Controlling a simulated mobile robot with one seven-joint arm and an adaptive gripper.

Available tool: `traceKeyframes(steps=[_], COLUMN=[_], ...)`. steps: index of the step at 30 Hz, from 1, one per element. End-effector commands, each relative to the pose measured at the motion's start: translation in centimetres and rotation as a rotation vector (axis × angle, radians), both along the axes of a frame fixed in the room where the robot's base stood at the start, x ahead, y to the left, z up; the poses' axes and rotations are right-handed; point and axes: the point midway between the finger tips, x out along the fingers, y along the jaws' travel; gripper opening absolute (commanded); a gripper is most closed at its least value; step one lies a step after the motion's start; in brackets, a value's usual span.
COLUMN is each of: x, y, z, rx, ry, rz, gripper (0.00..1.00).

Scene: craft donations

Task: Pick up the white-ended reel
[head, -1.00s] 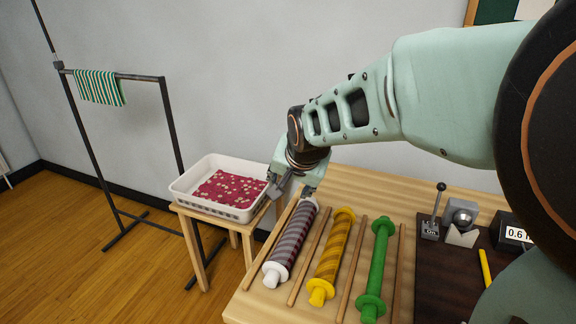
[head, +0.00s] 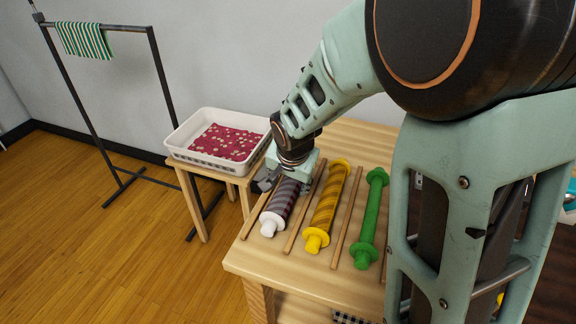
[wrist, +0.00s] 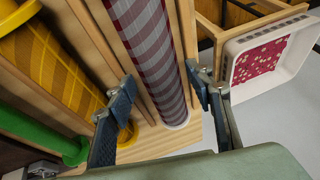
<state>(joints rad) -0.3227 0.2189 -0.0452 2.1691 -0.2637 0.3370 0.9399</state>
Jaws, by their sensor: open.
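The white-ended reel (head: 281,205) is wound with grey and maroon stripes. It lies on the wooden table as the leftmost reel, its white near end showing; my gripper hides its far part. It also shows in the wrist view (wrist: 150,50), running down to a white end. My gripper (head: 270,183) is over the reel's far part. In the wrist view my gripper (wrist: 160,86) is open, one finger on each side of the reel with nothing held. I cannot tell whether a finger touches it.
A yellow reel (head: 326,209) and a green reel (head: 371,217) lie to the right, with thin wooden strips (head: 305,207) between the reels. A black rack (head: 158,72) stands behind.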

Motion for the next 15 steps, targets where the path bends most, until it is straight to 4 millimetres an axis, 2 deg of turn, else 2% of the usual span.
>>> traceKeyframes(steps=[6,15], x=[1.4,1.8], y=[-0.2,-0.2], z=[-2.6,-3.3], rx=[-0.002,-0.001], ry=[0.003,0.000], rz=[0.000,0.000], gripper=[0.48,0.48])
